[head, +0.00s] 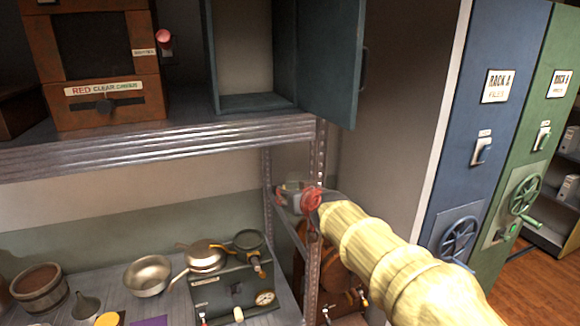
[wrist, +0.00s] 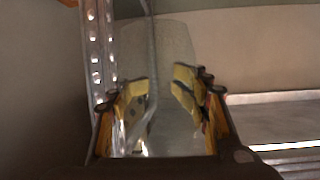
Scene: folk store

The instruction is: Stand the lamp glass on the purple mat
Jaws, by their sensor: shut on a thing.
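My gripper (wrist: 160,88) is shut on the lamp glass (wrist: 172,42), a clear see-through tube between the yellow-padded fingers in the wrist view. The glass extends beyond the fingertips. In the head view my gripper (head: 293,199) is beside the shelf's upright post, below the upper shelf, and the glass there is too faint to outline. The purple mat (head: 150,321) shows only as a small patch at the bottom edge, on the lower shelf, left of and below my gripper. The rest of it is out of frame.
The perforated metal post (head: 316,165) stands right by my gripper. A dark stove-like box (head: 232,289) with pans on top lies between my gripper and the mat. A metal bowl (head: 148,275), funnel (head: 86,304) and wooden bucket (head: 39,289) stand leftward. The upper shelf (head: 150,148) hangs above.

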